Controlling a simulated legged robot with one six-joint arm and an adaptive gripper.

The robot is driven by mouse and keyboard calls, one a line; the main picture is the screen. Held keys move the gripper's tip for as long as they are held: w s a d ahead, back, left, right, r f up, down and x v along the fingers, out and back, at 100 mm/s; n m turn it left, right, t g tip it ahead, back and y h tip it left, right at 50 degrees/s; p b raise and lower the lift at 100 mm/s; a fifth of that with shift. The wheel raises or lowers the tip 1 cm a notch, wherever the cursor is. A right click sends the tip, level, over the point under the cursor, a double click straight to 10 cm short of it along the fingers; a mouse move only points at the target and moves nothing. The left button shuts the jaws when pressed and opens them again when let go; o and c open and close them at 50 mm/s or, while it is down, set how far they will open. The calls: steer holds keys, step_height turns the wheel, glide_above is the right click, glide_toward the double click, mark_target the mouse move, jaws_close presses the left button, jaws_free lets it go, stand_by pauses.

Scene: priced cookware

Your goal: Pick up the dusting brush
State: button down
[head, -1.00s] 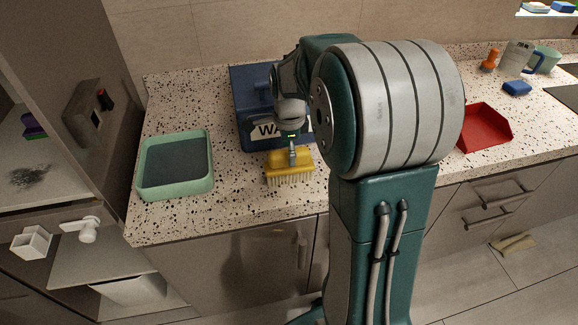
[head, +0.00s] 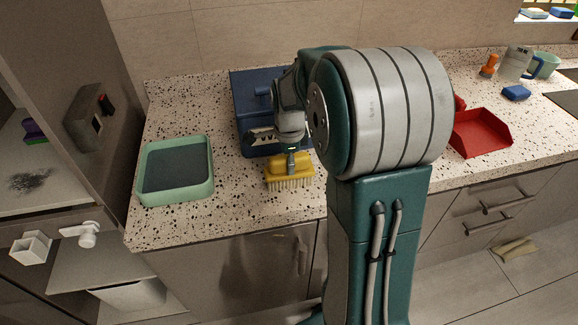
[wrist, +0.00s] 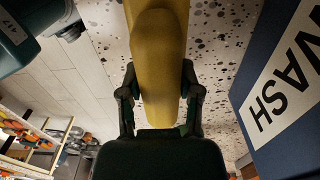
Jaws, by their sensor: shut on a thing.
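The dusting brush (head: 290,177) has a yellow body and pale bristles that point down. It is at the front part of the speckled counter in the head view. My gripper (head: 291,160) comes down on it from above. In the wrist view my gripper's two fingers (wrist: 160,95) are on either side of the brush's yellow handle (wrist: 158,50) and shut on it. Whether the bristles touch the counter or hang just above it, I cannot tell.
A blue box (head: 245,95) marked WASH stands right behind the brush. A green tray (head: 207,185) lies to the left and a red dustpan (head: 482,135) to the right. A blue sponge (head: 516,93) is farther right. Bare counter (head: 235,205) lies between tray and brush.

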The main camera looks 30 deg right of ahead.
step_height(320, 180, up, 3)
steer(key=shift+f, duration=0.1)
steer(key=s+d+r, duration=0.9)
steer(key=d+r, duration=0.1)
steer(key=d, duration=0.1)
steer(key=c, duration=1)
jaws_free()
steer(key=c, duration=0.3)
steer(key=shift+a, duration=0.15)
